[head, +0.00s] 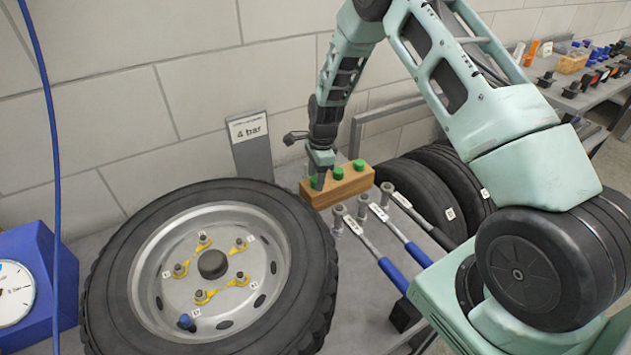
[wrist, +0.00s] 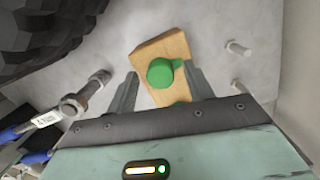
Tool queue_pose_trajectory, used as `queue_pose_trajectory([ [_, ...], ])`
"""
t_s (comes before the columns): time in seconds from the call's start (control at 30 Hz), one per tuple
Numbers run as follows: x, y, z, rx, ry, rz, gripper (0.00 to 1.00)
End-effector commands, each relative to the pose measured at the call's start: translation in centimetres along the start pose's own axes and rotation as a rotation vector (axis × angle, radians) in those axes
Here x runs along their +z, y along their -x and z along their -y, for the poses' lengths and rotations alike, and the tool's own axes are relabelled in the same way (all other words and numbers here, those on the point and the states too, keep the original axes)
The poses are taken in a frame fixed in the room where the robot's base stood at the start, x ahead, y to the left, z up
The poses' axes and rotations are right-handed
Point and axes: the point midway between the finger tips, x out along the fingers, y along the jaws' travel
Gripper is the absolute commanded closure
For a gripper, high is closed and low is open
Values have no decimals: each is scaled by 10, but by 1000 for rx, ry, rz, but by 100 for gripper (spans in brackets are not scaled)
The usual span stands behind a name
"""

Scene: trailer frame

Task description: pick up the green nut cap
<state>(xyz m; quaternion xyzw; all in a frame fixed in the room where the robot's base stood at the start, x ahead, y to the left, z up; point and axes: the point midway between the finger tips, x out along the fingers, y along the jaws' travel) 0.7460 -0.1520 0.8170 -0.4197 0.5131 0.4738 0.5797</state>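A wooden block (head: 350,188) stands on the grey bench behind the wheel, with three green nut caps on it: a left one (head: 313,183), a middle one (head: 338,173) and a right one (head: 359,164). My gripper (head: 320,178) is over the block's left end, by the left cap. In the wrist view one green cap (wrist: 160,73) shows large between the spread fingers of my gripper (wrist: 161,72), with wood visible around it. A bit of green shows behind it. The fingers look apart from the cap; their height relative to it is hard to tell.
A large wheel (head: 110,260) with yellow-marked nuts fills the left front. Torque wrenches with blue handles (head: 391,272) lie right of the block, with sockets close to it. Two tyres (head: 425,190) stand behind. A "4 bar" sign (head: 249,130) stands at the wall.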

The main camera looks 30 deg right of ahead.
Motion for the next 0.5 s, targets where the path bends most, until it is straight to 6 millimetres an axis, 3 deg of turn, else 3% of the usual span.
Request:
queue_pose_trajectory([
  [0.03, 0, 0, 0, 0, 0, 0, 63],
  [0.13, 0, 0, 0, 0, 0, 0, 91],
  [0.5, 0, 6, 0, -2, 0, -1, 92],
])
